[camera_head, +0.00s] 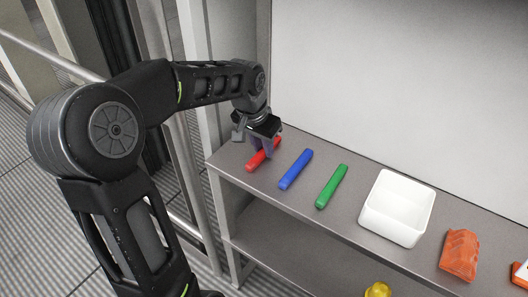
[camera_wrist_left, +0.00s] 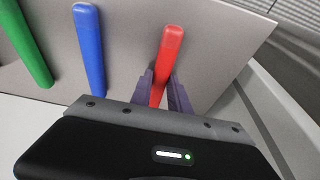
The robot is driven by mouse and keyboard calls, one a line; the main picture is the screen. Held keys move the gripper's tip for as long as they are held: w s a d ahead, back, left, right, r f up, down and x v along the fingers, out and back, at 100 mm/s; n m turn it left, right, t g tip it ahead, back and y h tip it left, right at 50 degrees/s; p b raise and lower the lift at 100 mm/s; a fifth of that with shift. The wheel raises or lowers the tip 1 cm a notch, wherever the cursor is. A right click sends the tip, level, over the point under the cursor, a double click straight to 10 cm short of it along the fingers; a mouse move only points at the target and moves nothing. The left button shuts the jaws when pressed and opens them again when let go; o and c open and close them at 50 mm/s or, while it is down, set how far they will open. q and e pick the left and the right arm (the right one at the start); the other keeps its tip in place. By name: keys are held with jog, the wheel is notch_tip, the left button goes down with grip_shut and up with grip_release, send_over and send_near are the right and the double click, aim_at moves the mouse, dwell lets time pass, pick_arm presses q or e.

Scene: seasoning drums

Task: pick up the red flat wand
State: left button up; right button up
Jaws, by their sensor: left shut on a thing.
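The red flat wand (camera_head: 257,161) is at the left end of the shelf's top board, leftmost of three wands. My left gripper (camera_head: 268,146) is over it from above, shut on its middle. In the left wrist view the red wand (camera_wrist_left: 170,48) stands between the two fingers of the gripper (camera_wrist_left: 164,92), one on each side. The gripper hides part of the wand. I cannot tell whether the wand is lifted off the board. My right gripper is not in view.
A blue wand (camera_head: 295,170) and a green wand (camera_head: 332,186) lie to the right of the red one. Further right are a white tray (camera_head: 424,194) and an orange object (camera_head: 460,254). A yellow object (camera_head: 377,290) shows lower down. A wall stands behind the shelf.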

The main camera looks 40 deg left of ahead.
pick_arm(q)
grip_shut()
jog(key=shift+r, duration=0.1)
notch_tip(320, 180, up, 10)
dwell(0.6)
